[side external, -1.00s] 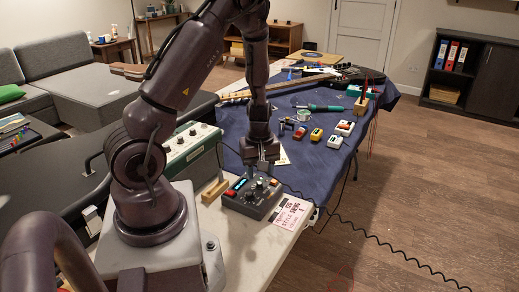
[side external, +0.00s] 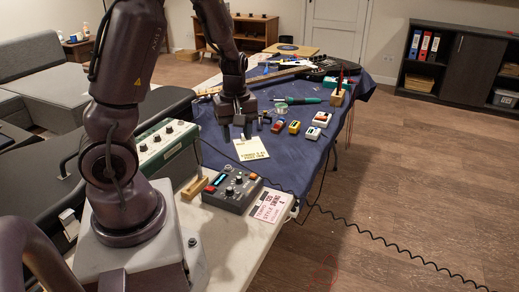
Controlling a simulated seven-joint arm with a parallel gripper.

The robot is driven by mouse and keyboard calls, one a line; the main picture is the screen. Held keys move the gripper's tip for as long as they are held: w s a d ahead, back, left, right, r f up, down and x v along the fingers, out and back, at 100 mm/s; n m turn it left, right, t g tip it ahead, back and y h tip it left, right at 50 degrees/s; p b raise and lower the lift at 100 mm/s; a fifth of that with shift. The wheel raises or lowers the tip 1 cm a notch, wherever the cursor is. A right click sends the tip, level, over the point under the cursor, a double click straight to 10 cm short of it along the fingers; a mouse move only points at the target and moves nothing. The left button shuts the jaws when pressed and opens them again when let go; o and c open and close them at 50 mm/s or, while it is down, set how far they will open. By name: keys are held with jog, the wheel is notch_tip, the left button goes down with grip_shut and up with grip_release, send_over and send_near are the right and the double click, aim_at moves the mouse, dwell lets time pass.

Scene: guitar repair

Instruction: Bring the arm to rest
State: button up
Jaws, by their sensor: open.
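My gripper (side external: 237,132) is open and empty, pointing down above the dark blue cloth on the table, behind a cream paper card (side external: 251,149). It is apart from the grey control box (side external: 233,190) with knobs and a small display, which sits on the near end of the table. Whether the fingertips touch the cloth cannot be told from this view.
Small coloured pedals (side external: 294,127) stand to the right of my gripper, near a soldering iron (side external: 297,100). A green amplifier box (side external: 167,143) is at the left. A pink card (side external: 270,206) lies by the control box. A coiled cable (side external: 385,241) hangs to the floor.

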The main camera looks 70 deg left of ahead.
jog(key=s+d+r+m+t, duration=0.2)
jog(key=d+r+m, duration=0.7)
jog(key=s+d+r+m+t, duration=0.3)
jog(key=d+r+m, duration=0.6)
jog(key=d, duration=0.1)
jog(key=shift+s+d+t, duration=0.15)
jog(key=shift+d+t, duration=0.15)
jog(key=shift+o, duration=0.3)
dwell(0.8)
